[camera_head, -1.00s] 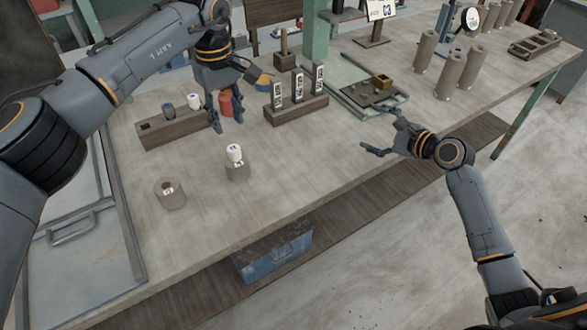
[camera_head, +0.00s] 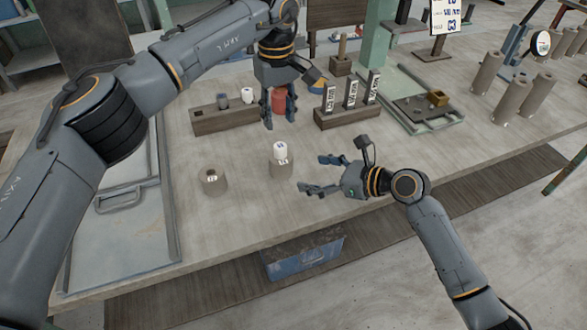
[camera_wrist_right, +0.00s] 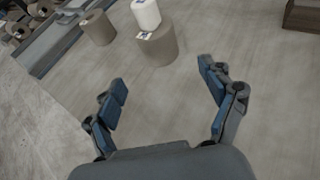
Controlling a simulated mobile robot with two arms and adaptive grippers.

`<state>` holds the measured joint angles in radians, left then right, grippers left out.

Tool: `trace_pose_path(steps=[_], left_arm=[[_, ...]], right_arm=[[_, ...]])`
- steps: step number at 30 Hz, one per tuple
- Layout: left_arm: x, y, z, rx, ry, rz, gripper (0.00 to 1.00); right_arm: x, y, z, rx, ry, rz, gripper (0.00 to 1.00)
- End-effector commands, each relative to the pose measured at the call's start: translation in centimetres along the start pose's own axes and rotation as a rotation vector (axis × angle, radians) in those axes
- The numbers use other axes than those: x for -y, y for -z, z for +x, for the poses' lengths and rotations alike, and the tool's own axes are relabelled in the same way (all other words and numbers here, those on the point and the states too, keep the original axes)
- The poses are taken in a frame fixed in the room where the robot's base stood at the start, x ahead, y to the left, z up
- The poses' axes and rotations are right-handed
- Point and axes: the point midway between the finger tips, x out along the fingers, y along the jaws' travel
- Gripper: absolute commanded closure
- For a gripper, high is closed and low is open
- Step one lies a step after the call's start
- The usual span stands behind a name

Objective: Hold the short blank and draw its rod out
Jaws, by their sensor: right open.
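A short grey blank (camera_head: 282,170) stands upright on the bench with a white rod (camera_head: 280,150) out of its top. In the right wrist view this blank (camera_wrist_right: 160,47) and white rod (camera_wrist_right: 146,14) are ahead of my fingers. A second short grey blank (camera_head: 213,183), with a hole in its top, stands to the left; it also shows in the right wrist view (camera_wrist_right: 98,29). My right gripper (camera_head: 318,174) is open and empty, just right of the rod's blank. My left gripper (camera_head: 280,123) hangs open, fingers down, in front of a red cylinder (camera_head: 279,100).
A dark wooden block (camera_head: 225,119) with small pieces stands behind the blanks. A labelled rack (camera_head: 347,117) and a tray (camera_head: 424,112) stand farther right. Tall grey cylinders (camera_head: 511,101) are at the far right. Bench around the two short blanks is clear.

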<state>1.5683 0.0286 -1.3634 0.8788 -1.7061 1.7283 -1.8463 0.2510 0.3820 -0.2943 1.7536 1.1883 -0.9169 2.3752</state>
Motion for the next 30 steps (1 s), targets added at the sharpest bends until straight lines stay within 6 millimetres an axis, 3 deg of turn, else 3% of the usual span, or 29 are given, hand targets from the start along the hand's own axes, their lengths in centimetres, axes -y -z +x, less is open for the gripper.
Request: trace_pose_path(steps=[6, 12, 18, 26, 30], left_arm=[[0.0, 0.0, 0.0, 0.0, 0.0, 0.0, 0.62], [0.0, 0.0, 0.0, 0.0, 0.0, 0.0, 0.62], [0.0, 0.0, 0.0, 0.0, 0.0, 0.0, 0.62], [0.0, 0.0, 0.0, 0.0, 0.0, 0.0, 0.62], [0.0, 0.0, 0.0, 0.0, 0.0, 0.0, 0.62]], right_arm=[[0.1, -0.1, 4.4, 0.002, 0.0, 0.001, 0.18], [0.1, -0.1, 7.2, 0.001, 0.001, 0.001, 0.18], [0.1, -0.1, 8.3, 0.001, 0.002, -0.002, 0.18], [0.1, 0.0, 8.4, 0.001, 0.002, -0.002, 0.18], [0.1, 0.0, 8.3, 0.0, 0.002, -0.001, 0.44]])
